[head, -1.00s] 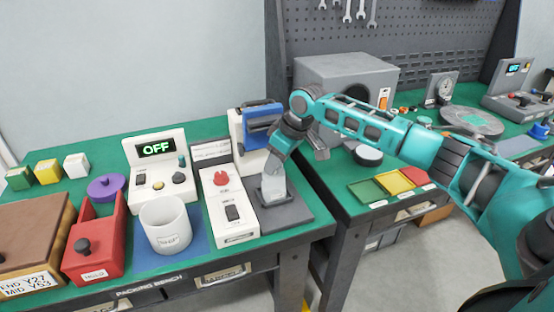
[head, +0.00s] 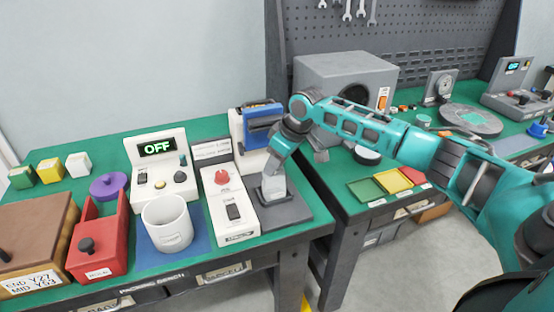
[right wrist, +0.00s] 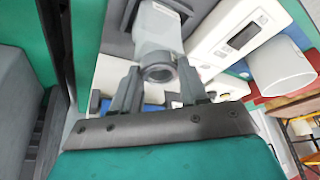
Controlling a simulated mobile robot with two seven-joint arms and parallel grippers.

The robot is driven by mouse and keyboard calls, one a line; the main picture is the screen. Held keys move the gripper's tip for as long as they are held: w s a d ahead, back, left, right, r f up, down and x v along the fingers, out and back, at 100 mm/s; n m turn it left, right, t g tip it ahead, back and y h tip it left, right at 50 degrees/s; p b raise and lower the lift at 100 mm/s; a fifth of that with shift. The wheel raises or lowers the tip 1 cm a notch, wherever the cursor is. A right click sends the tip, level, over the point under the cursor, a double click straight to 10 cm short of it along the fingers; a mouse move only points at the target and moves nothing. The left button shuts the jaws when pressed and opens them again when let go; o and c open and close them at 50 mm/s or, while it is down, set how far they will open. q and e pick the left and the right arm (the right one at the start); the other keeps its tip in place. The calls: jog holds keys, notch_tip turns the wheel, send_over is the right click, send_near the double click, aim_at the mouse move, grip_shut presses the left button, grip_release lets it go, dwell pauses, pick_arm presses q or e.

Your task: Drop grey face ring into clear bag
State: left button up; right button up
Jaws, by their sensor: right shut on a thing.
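The clear bag (head: 273,189) stands upright on a dark grey base at the right end of the packing bench. In the right wrist view the bag (right wrist: 158,24) shows just beyond my fingers. My right gripper (head: 274,170) is directly over the bag's top, pointing down. In the right wrist view the right gripper (right wrist: 157,84) is shut on the grey face ring (right wrist: 158,73), which sits between its fingers at the bag's mouth. I cannot tell whether the ring is inside the mouth or just above it. In the head view the ring is hidden. My left gripper is not in view.
A white switch box (head: 229,205) with a red knob stands left of the bag. A blue-and-white device (head: 256,126) stands behind it. A white cup (head: 167,222) and a red bin (head: 98,240) are farther left. A gap separates this bench from the right-hand one.

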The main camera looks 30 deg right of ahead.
dwell(0.3)
jog(key=o, duration=1.1)
jog(key=shift+o, duration=0.2)
notch_tip(320, 180, up, 8)
jog(key=shift+s, duration=0.1)
